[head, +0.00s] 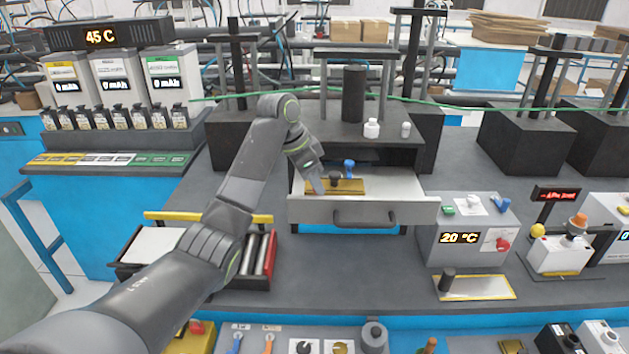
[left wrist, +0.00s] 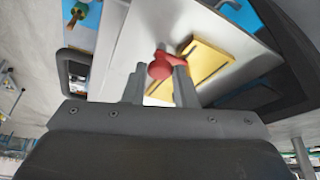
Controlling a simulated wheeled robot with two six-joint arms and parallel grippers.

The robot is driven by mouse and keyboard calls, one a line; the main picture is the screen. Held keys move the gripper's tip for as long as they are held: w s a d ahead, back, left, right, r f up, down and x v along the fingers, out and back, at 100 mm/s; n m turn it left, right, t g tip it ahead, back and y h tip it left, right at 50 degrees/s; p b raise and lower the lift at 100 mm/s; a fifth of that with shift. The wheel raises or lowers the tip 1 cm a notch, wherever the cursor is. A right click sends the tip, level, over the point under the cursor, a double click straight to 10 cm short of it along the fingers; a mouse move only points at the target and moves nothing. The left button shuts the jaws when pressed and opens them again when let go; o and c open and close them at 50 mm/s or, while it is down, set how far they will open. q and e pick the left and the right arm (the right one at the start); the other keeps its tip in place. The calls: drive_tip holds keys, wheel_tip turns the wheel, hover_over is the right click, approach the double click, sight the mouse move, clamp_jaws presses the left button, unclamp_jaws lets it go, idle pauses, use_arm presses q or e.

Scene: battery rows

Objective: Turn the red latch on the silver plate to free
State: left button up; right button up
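My left gripper (head: 318,188) reaches down over the left part of an open drawer's pale silver front (head: 400,213). In the left wrist view its two fingers (left wrist: 160,88) are apart, with nothing clamped between them. A red latch (left wrist: 159,69), a round knob with a short arm, shows at the fingertips in the gap between them, close to the right finger. Whether they touch I cannot tell. In the head view my gripper hides the latch. My right gripper is not seen.
In the drawer a yellow plate (head: 355,187) carries a black knob (head: 335,177) and a blue knob (head: 349,168). The dark drawer handle (head: 364,218) sticks out in front. A tray with silver rollers (head: 262,253) stands at left. A grey box with a red knob (head: 503,244) stands at right.

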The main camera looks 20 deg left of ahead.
use_arm(q)
drive_tip(key=shift+c, duration=1)
drive_tip(key=shift+d+r+n+p, duration=0.15)
drive_tip(key=shift+n+p, duration=0.35)
drive_tip(key=shift+p, duration=0.4)
drive_tip(key=n+y+p, duration=0.1)
drive_tip(key=n+p, duration=0.2)
drive_tip(key=n+t+y+p, duration=0.1)
drive_tip(key=n+p, duration=0.2)
drive_tip(key=p, duration=0.1)
drive_tip(key=shift+s+d+r, duration=0.1)
drive_tip(key=shift+s+d, duration=0.05)
drive_tip(key=shift+s, duration=0.05)
drive_tip(key=shift+d+n+t+y+p, duration=0.1)
drive_tip(key=shift+n+t+y+p, duration=0.3)
drive_tip(key=shift+n+p, duration=0.45)
drive_tip(key=n, duration=0.1)
drive_tip(key=n+y, duration=0.1)
drive_tip(key=shift+d+f+n, duration=0.1)
drive_tip(key=shift+f+n, duration=0.1)
drive_tip(key=shift+n, duration=0.15)
drive_tip(key=n+y, duration=0.1)
drive_tip(key=n, duration=0.2)
drive_tip(key=n+g+y, duration=0.1)
drive_tip(key=n, duration=0.2)
drive_tip(key=shift+w+d+y, duration=0.15)
drive_tip(key=shift+d+y, duration=0.05)
drive_tip(key=shift+y, duration=0.1)
drive_tip(key=shift+f+n, duration=0.1)
drive_tip(key=shift+n, duration=0.3)
